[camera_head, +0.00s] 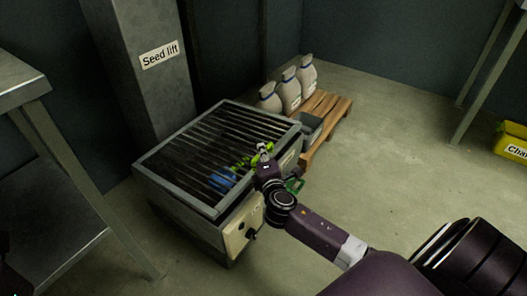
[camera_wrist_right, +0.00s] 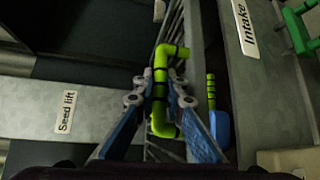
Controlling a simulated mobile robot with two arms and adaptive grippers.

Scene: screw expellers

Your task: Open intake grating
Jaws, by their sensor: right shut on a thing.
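The intake (camera_head: 223,212) is a grey metal box with a dark barred grating (camera_head: 215,135) on its top. My right gripper (camera_head: 264,153) is at the grating's right side. In the right wrist view, my right gripper (camera_wrist_right: 160,95) is shut on a yellow-green grating handle (camera_wrist_right: 162,75), with a blue finger on each side. The bars of the grating (camera_wrist_right: 173,38) show steeply beside the handle. A dark gap lies between the bars and the rim with the "Intake" label (camera_wrist_right: 243,25). How far the grating is tilted is hard to tell. My left gripper is out of view.
A blue tool with a yellow-green grip (camera_wrist_right: 220,128) lies in the gap, and its blue part (camera_head: 222,180) shows among the bars. The seed lift column (camera_head: 155,75) stands behind. Sacks (camera_head: 290,90) stand on a pallet (camera_head: 325,115).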

